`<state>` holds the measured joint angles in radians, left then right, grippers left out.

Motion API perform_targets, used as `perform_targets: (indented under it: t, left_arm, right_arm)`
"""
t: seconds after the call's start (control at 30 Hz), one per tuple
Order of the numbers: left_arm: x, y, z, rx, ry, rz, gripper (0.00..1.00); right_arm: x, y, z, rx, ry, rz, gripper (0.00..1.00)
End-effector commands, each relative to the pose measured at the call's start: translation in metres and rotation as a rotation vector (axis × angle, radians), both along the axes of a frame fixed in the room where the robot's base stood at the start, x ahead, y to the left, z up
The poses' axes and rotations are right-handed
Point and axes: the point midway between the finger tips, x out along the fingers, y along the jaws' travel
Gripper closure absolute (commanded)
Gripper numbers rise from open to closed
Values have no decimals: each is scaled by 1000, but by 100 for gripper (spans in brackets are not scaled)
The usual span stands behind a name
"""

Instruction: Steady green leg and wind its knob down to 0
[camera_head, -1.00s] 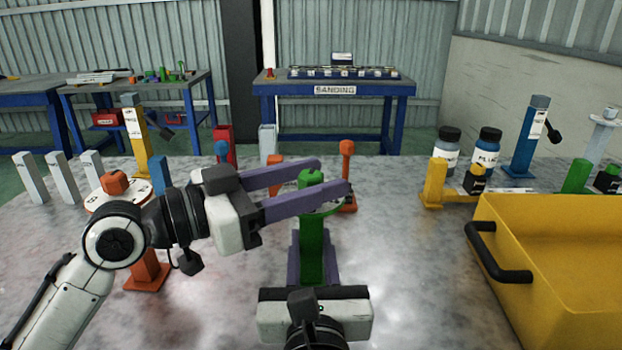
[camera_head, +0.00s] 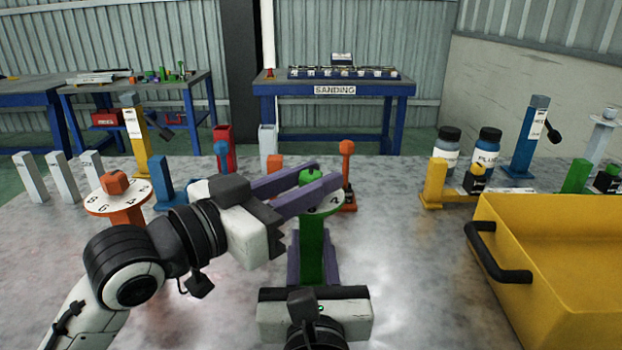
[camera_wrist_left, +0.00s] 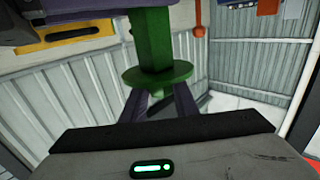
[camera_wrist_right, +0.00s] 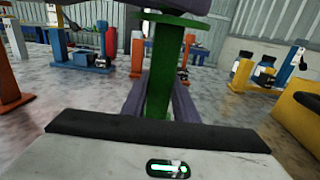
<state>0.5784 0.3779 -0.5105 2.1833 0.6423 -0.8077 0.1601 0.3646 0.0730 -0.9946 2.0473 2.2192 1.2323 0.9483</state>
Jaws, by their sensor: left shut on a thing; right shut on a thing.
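The green leg (camera_head: 312,245) stands upright on the table in front of me. Its round dial (camera_head: 329,203) has a white face with a 4 visible. The green knob (camera_head: 311,175) sits on top of the dial. My left gripper (camera_head: 322,178) is shut on the knob from the left, its purple fingers on either side. My right gripper (camera_head: 312,265) is shut on the leg's post below the dial, and the post shows between its fingers in the right wrist view (camera_wrist_right: 160,75). The dial's pointer reading is hidden by the left fingers.
An orange leg (camera_head: 117,205) with a numbered dial stands at left, near the left arm. A small orange post (camera_head: 347,175) stands just behind the green leg. A yellow bin (camera_head: 550,260) fills the right side. The table between bin and green leg is clear.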

Motion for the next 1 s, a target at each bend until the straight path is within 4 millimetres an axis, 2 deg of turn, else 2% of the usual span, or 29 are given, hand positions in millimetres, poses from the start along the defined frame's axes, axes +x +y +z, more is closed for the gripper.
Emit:
perform_targets:
  t: [0.23, 0.57, 0.6, 0.67, 0.7, 1.0]
  left_arm:
    - [-1, -1, -1, -3, 5, 72, 95]
    - [-1, -1, -1, -4, 4, 78, 95]
    - [-1, -1, -1, -4, 4, 78, 66]
    - [-1, 0, -1, -4, 4, 79, 56]
    - [-1, 0, 0, -3, 3, 79, 54]
    - [-2, 2, 0, -4, 1, 80, 54]
  right_arm:
    - [0, 0, 2, 0, -4, 1, 100]
    - [0, 0, 2, 1, -4, 1, 100]
    - [0, 0, 2, 1, -4, 1, 100]
    - [0, 0, 2, 1, -4, 1, 100]
    - [0, 0, 2, 1, -4, 1, 100]
    - [0, 0, 2, 1, -4, 1, 100]
